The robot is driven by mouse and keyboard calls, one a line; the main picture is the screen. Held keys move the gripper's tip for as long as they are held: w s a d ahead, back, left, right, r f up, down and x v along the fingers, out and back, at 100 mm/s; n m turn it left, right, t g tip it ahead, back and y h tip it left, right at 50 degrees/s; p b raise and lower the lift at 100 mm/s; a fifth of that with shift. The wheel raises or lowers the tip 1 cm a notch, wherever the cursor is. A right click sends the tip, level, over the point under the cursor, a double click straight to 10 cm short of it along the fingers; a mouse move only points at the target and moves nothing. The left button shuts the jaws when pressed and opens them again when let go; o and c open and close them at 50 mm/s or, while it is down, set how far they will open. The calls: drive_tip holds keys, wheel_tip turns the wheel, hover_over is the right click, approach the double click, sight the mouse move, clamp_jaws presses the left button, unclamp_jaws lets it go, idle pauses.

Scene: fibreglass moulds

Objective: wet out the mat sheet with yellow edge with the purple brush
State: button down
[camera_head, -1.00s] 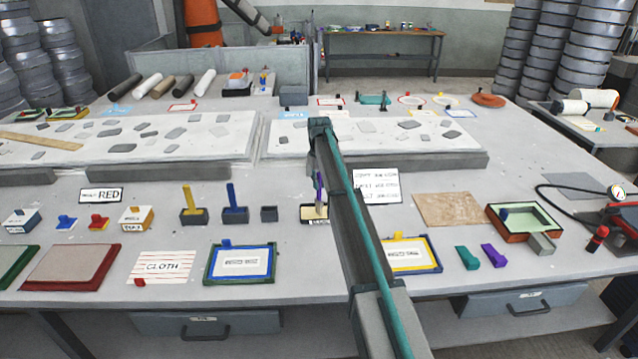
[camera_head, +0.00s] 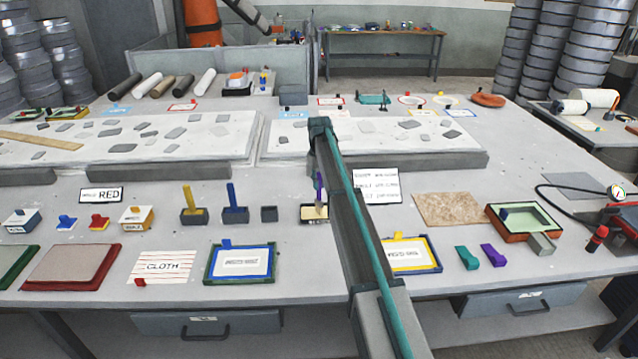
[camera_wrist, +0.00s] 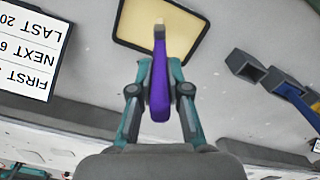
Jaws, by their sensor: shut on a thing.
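The mat sheet with yellow edge (camera_head: 410,256) lies flat at the front of the table in the head view, white with a label and set on a dark blue border. My arm covers its left side. My gripper (camera_wrist: 159,92) is shut on the purple brush (camera_wrist: 159,85), whose tip points at a cream shallow tray with a dark rim (camera_wrist: 186,48). Whether the tip touches the tray is unclear. In the head view the purple brush (camera_head: 319,187) shows upright beside my arm, which hides the gripper, above the partly hidden tray (camera_head: 308,213).
Left of the tray stand an empty dark cup (camera_head: 269,214) and holders with a blue brush (camera_head: 231,196) and a yellow brush (camera_head: 187,197). An instruction sign (camera_head: 377,187) stands behind right. A blue-edged sheet (camera_head: 240,263) lies front left. Teal and purple pieces (camera_head: 480,256) lie right of the yellow-edged sheet.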

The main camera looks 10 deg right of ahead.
sight(319, 173)
drive_tip(key=shift+r+p, duration=1.35)
drive_tip(key=shift+r, duration=2.05)
